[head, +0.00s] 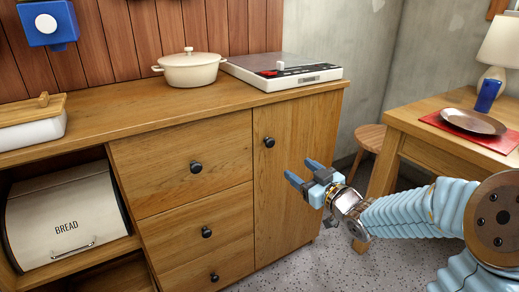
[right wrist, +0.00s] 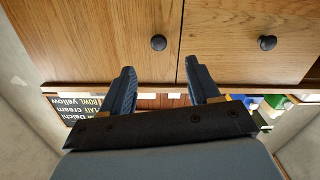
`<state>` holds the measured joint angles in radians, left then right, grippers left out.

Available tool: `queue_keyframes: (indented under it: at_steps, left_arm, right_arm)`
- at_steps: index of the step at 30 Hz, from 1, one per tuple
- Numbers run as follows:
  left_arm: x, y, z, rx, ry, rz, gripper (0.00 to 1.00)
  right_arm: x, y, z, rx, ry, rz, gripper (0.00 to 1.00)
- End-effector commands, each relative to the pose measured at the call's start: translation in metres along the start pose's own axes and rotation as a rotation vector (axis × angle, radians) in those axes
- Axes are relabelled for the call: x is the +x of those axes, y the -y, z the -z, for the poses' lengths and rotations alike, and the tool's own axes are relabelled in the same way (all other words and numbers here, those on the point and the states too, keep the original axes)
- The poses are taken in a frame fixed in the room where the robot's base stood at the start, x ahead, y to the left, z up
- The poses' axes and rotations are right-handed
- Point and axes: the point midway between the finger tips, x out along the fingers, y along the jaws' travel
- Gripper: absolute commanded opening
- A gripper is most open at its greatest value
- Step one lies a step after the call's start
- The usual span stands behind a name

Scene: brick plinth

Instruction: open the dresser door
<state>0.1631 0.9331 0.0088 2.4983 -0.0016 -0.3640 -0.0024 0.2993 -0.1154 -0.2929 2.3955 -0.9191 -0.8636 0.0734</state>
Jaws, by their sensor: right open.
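The dresser (head: 130,98) is wooden, and its tall door (head: 292,190) is at the right end of its front. The door looks closed, flush with the front. A round black knob (head: 269,142) sits near the door's upper left edge. In the right wrist view, which looks upside down, the door knob (right wrist: 158,42) lies just beyond the fingers, roughly in line with the gap between them. My right gripper (head: 304,172) is open and empty, in front of the door, right of and lower than the knob in the head view, apart from it. My left gripper is out of view.
Drawers with black knobs (head: 196,167) are left of the door, then a bread box (head: 65,217) in an open bay. A pot (head: 189,70) and a white device (head: 282,72) stand on top. A table (head: 416,112) and stool (head: 370,136) are at right. Speckled floor is clear between.

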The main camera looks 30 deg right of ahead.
Motion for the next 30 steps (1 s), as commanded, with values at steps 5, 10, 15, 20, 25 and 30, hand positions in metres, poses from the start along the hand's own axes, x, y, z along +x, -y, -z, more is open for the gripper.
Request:
queue_keyframes:
  at_steps: [5, 10, 15, 20, 25, 30]
  left_arm:
    - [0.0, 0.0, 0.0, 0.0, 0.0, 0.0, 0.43]
    - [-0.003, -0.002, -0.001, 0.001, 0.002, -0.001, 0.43]
    - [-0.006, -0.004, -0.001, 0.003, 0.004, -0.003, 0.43]
    - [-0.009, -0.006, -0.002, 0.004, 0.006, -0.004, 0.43]
    - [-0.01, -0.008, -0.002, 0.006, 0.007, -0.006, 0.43]
    - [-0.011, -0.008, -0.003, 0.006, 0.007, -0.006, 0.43]
  right_arm:
    - [0.001, -0.007, 0.013, -0.029, -0.035, -0.006, 0.61]
    - [0.032, -0.006, 0.014, -0.028, -0.031, -0.004, 0.61]
    - [0.073, -0.007, 0.015, -0.028, -0.032, -0.004, 0.61]
    - [0.105, -0.006, 0.016, -0.027, -0.031, -0.005, 0.61]
    - [0.125, -0.007, 0.017, -0.028, -0.031, -0.006, 0.61]
    - [0.131, -0.007, 0.017, -0.028, -0.032, -0.007, 0.61]
